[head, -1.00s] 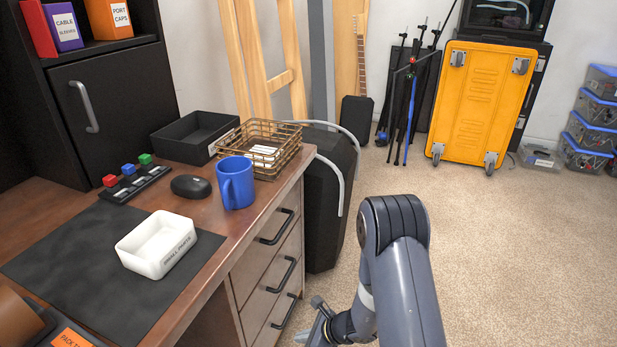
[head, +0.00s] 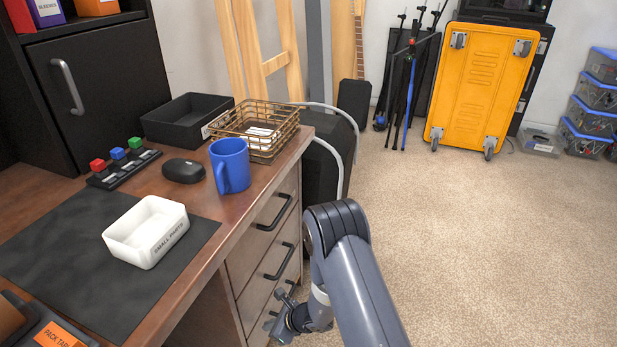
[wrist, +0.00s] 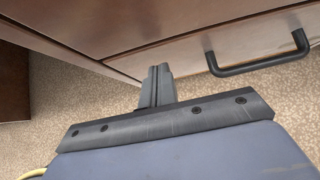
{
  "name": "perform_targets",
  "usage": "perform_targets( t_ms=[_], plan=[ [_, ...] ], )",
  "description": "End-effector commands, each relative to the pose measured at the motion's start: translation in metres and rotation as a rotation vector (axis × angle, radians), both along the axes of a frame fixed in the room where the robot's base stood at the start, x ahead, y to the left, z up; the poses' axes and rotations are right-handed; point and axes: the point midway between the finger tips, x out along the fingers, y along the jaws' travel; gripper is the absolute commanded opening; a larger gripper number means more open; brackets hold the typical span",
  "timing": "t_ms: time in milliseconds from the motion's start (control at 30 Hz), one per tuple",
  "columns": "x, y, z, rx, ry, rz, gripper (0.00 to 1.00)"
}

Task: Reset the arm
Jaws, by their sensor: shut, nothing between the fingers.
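My gripper (head: 278,318) hangs low beside the drawer fronts of the brown desk (head: 187,225) in the head view, partly hidden by my own arm. In the wrist view my gripper's fingers (wrist: 158,82) are together and hold nothing. A desk drawer front (wrist: 200,25) with a black handle (wrist: 258,60) lies just past the fingertips. I cannot tell whether the fingertips touch the desk.
A blue mug (head: 231,168), a white small-parts bin (head: 147,233), a black mouse (head: 183,170) and a wire basket (head: 258,130) stand on the desk. An orange wheeled cart (head: 482,90) stands at the back. Carpet (head: 480,250) to the right is clear.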

Motion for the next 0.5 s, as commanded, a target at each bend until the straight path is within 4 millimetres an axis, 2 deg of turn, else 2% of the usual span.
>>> perform_targets(
  t_ms=[33, 200, 500],
  plan=[
    [-0.003, -0.009, 0.004, 0.0, 0.005, -0.006, 0.0],
    [-0.008, -0.023, 0.003, 0.0, 0.001, -0.003, 0.0],
    [-0.01, -0.027, 0.001, 0.001, 0.0, -0.001, 0.0]
  ],
)
